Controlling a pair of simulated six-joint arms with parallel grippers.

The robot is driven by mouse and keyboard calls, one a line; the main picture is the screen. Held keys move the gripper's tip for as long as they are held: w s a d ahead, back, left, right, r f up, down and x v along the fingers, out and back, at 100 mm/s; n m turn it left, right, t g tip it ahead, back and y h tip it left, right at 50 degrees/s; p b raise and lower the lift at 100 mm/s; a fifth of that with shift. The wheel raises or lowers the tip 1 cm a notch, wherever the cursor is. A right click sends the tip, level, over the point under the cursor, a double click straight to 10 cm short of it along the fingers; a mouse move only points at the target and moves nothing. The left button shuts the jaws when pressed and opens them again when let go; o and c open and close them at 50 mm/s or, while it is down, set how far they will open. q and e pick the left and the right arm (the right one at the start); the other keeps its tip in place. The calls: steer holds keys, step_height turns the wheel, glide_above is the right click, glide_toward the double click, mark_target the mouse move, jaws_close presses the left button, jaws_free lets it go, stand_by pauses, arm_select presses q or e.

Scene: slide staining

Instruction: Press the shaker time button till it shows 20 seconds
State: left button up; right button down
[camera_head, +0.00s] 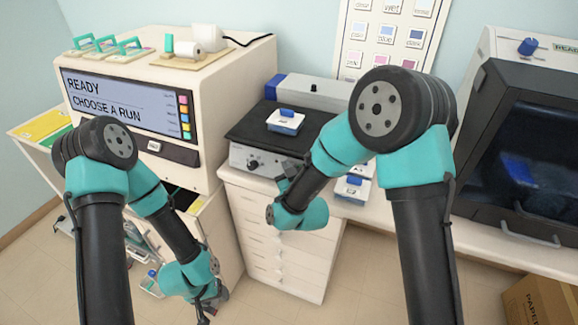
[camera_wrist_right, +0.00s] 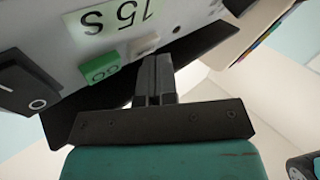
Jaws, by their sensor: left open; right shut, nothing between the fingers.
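The shaker (camera_head: 243,158) stands on the white drawer cabinet, with a black platform and a pale front panel. In the right wrist view its display (camera_wrist_right: 118,17) appears upside down and reads 15 S. A green GO button (camera_wrist_right: 99,68) and a small grey button (camera_wrist_right: 144,45) show beside it. My right gripper (camera_wrist_right: 155,62) is shut and empty, its tips close to the grey button; I cannot tell if they touch it. In the head view, my right gripper (camera_head: 283,170) is in front of the shaker's right part. My left gripper (camera_head: 212,303) hangs low at the left, open.
A blue-and-white box (camera_head: 286,122) sits on the shaker platform. More such boxes (camera_head: 352,188) stand on the counter right of the gripper. A stainer with a READY screen (camera_head: 130,100) stands at left. A dark-fronted cabinet (camera_head: 525,150) is at right. A black rocker switch (camera_wrist_right: 28,80) is on the panel.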

steer(key=shift+s, duration=0.1)
stand_by(0.4)
steer(key=shift+s+a+r, duration=0.25)
steer(key=shift+s, duration=0.25)
steer(key=s, duration=0.1)
steer(key=s+a+r, duration=0.1)
steer(key=s+r, duration=0.1)
steer(key=s, duration=0.1)
steer(key=shift+s+a, duration=0.1)
steer(key=shift+a, duration=0.3)
steer(key=shift+f, duration=0.15)
stand_by(0.7)
